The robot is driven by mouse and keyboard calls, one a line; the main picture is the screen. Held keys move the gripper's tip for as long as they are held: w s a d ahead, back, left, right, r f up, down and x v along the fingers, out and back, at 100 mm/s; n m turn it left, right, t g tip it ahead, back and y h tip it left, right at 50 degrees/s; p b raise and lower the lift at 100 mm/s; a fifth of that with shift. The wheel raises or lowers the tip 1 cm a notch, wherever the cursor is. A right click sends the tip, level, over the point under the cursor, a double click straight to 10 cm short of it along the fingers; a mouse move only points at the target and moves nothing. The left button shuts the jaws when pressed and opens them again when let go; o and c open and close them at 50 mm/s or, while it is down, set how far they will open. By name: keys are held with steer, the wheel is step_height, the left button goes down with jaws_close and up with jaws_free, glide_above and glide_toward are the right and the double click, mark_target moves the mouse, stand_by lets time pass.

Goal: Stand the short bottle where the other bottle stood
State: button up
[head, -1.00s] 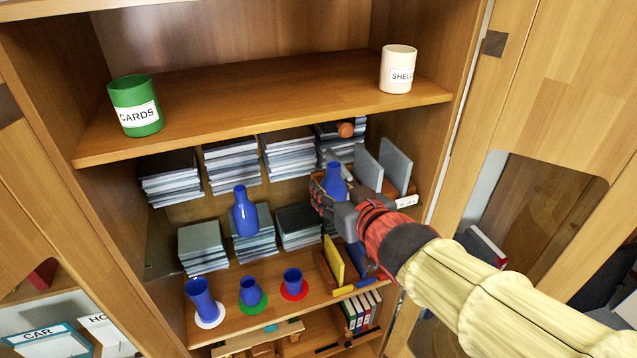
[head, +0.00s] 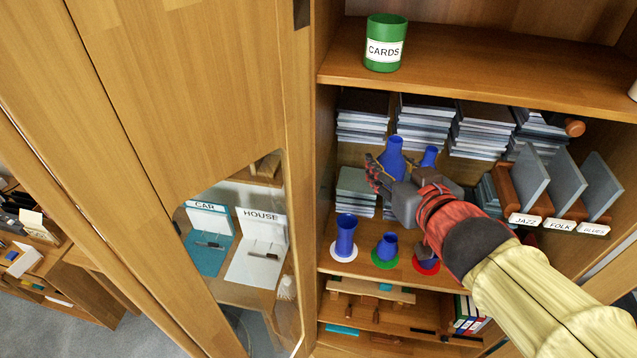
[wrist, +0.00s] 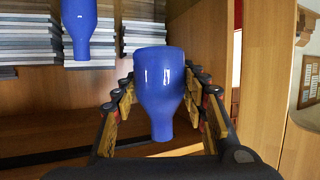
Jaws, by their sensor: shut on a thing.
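A blue bottle (head: 393,160) is held upright by my gripper (head: 392,178) in front of the shelf with the stacks. It also shows large in the wrist view (wrist: 160,85), between both fingers (wrist: 160,105), neck toward the bottom of that picture. A second blue bottle (head: 429,157) stands upright just right of the held one and farther back, at the low stacks. My gripper hides its lower part. It shows at the top left of the wrist view (wrist: 78,28), its base cut off. I cannot tell which bottle is shorter.
Blue vases stand on white (head: 343,254), green (head: 384,263) and red coasters below. Stacks of magazines (head: 424,122) line the back. Grey dividers (head: 530,180) stand right. A green CARDS cup (head: 386,42) is on the upper shelf. An open cabinet door (head: 180,120) is left.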

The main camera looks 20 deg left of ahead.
steer(key=shift+w+a+f+b, duration=0.1)
steer(key=shift+a+f+b, duration=0.1)
steer(key=shift+a, duration=0.2)
steer(key=shift+w+a+f+b, duration=0.1)
steer(key=shift+a+f+b, duration=0.1)
steer(key=shift+a, duration=0.2)
steer(key=w+a+f+b, duration=0.1)
steer(key=w+a+f, duration=0.1)
steer(key=w, duration=0.1)
steer(key=w+a+f+b, duration=0.2)
steer(key=w+f, duration=0.1)
steer(key=w+a+f+b, duration=0.2)
steer(key=w+a+f, duration=0.1)
steer(key=shift+w+f, duration=0.1)
steer(key=shift+w, duration=0.3)
steer(key=f, duration=0.3)
steer(key=shift+w+a+f+b, duration=0.3)
steer(key=shift+w+b, duration=0.05)
steer(key=shift+w, duration=0.05)
steer(key=shift+d+f, duration=0.1)
steer(key=shift+f, duration=0.1)
steer(key=shift+f, duration=0.1)
steer(key=o, duration=0.8)
steer(key=shift+f, duration=0.15)
steer(key=o, duration=0.5)
